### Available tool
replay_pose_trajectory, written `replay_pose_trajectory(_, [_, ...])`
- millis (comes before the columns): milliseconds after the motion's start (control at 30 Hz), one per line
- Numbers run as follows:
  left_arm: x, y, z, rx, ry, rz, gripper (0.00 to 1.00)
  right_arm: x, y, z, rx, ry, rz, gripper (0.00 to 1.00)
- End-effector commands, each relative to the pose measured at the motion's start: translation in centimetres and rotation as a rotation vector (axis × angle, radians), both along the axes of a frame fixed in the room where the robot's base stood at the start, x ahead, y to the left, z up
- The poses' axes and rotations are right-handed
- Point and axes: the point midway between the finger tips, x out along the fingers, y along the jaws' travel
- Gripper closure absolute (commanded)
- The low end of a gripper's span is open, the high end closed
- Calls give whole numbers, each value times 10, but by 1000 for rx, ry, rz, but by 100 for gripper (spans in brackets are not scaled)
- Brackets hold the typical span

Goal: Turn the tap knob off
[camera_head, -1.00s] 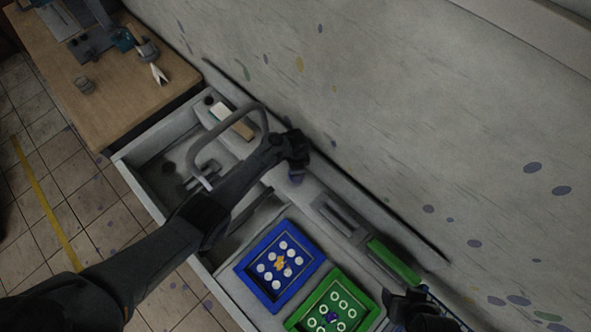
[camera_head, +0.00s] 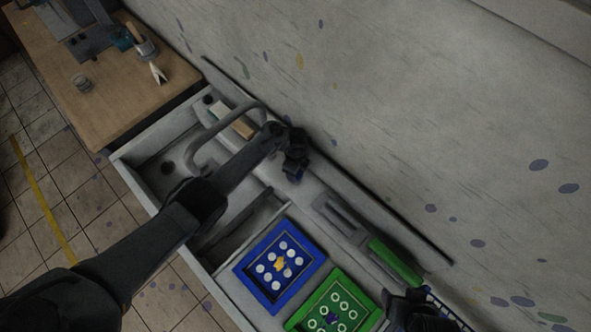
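The grey tap spout (camera_head: 200,145) arches over the left basin of the sink. My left arm reaches across it, and my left gripper (camera_head: 296,168) points down at the sink's back ledge, just right of the spout. A small dark bluish piece shows at its fingertips, which may be the tap knob; the gripper mostly covers it, so I cannot tell whether they touch or whether the fingers are open. My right gripper (camera_head: 415,308) is a dark shape at the bottom, right of the green frame, and its fingers are not clear.
A blue frame (camera_head: 250,269) and a green frame (camera_head: 296,324) lie on the sink's right part. A green-handled squeegee (camera_head: 393,262) lies on the back ledge by the wall. A sponge block (camera_head: 243,127) sits behind the spout. A wooden table (camera_head: 120,100) stands at upper left.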

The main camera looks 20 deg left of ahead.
Motion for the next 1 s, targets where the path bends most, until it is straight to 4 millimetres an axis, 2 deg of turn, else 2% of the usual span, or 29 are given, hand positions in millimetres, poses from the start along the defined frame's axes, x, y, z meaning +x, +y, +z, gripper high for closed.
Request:
replay_pose_trajectory(467, [0,0,0,0,0,-19,75,0,-1,-1,-4,0,3,34])
replay_pose_trajectory(500, [0,0,0,0,0,-19,43,0,-1,-1,-6,0,4,34])
replay_pose_trajectory(667, [0,0,0,0,0,-18,19,0,-2,-1,-10,1,6,34])
replay_pose_trajectory(1000, [0,0,3,-1,-1,-16,19,0,-2,1,-9,1,5,34])
